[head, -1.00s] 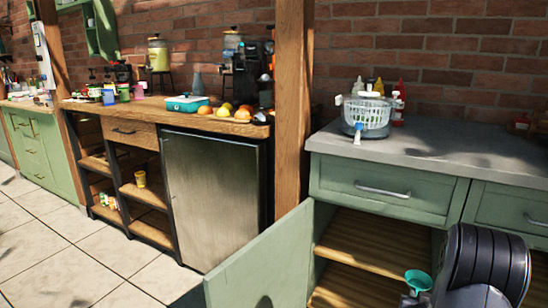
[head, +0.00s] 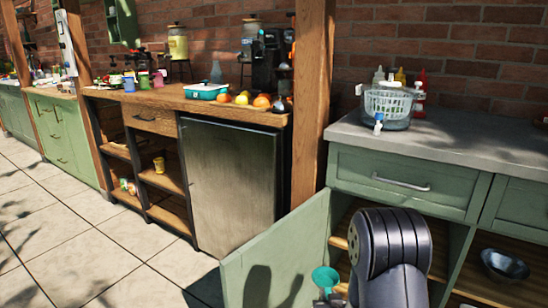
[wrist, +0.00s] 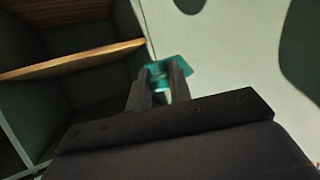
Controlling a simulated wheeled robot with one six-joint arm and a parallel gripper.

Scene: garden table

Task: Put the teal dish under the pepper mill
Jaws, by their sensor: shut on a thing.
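The small teal dish (head: 325,277) is in my gripper, low in the head view, in front of the open green cabinet. It also shows in the wrist view (wrist: 180,70), between and beyond the fingertips. My gripper (wrist: 160,82) is shut on it. In the head view the gripper is mostly hidden by my own dark wrist and cut off by the frame's bottom edge. I cannot make out a pepper mill in either view.
An open green cabinet door (head: 283,250) stands left of the arm. A dark bowl (head: 504,265) sits on a shelf at right. The grey counter (head: 470,150) bears a basket (head: 388,106) and bottles. The wooden counter (head: 165,97) holds a teal box (head: 207,92), fruit and dispensers.

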